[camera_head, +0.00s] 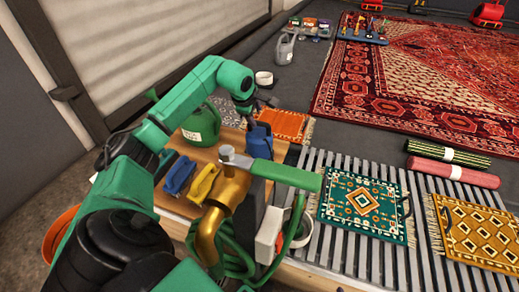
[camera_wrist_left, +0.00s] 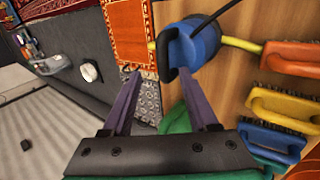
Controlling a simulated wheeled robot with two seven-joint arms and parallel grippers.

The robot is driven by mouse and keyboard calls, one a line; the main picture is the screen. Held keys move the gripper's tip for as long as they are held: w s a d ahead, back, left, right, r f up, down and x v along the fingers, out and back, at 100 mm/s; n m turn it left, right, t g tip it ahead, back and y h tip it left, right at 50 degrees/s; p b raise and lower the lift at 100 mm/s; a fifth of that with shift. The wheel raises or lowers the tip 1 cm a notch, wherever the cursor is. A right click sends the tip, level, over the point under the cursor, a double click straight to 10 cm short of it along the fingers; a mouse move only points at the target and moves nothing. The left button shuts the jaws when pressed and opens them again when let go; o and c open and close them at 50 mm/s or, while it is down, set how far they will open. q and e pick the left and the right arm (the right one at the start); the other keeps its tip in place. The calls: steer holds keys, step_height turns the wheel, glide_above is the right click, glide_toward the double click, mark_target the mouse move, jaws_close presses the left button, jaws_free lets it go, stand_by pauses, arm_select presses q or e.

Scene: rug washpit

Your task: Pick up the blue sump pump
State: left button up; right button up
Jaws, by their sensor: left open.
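The blue sump pump (camera_head: 259,142) stands near the right end of a wooden bench top, beside a green can (camera_head: 203,125). In the left wrist view the pump (camera_wrist_left: 197,45) shows as a rounded blue body with a dark cable and a yellow pipe stub. My left gripper (camera_head: 258,108) is just above and behind the pump in the head view. Its two fingers (camera_wrist_left: 160,76) are apart, with nothing held between them; the pump lies just beyond the tips, toward the right finger. My right gripper is not in view.
A blue brush (camera_head: 180,175) and a yellow brush (camera_head: 203,183) lie on the bench. A brass pipe (camera_head: 222,205) with green hose stands in front. A slatted grate (camera_head: 335,240) with small rugs is to the right. An orange rug (camera_head: 283,124) lies behind the pump.

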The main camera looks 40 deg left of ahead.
mark_target(258, 122)
arm_select(q)
steer(key=x, duration=0.2)
steer(key=b+x, duration=0.2)
steer(key=x, duration=0.1)
steer(key=shift+s+f, duration=0.1)
steer(key=shift+f, duration=0.35)
steer(key=shift+a+r, duration=0.1)
steer(key=shift+c, duration=0.5)
jaws_close()
steer(key=shift+r, duration=0.15)
stand_by(0.3)
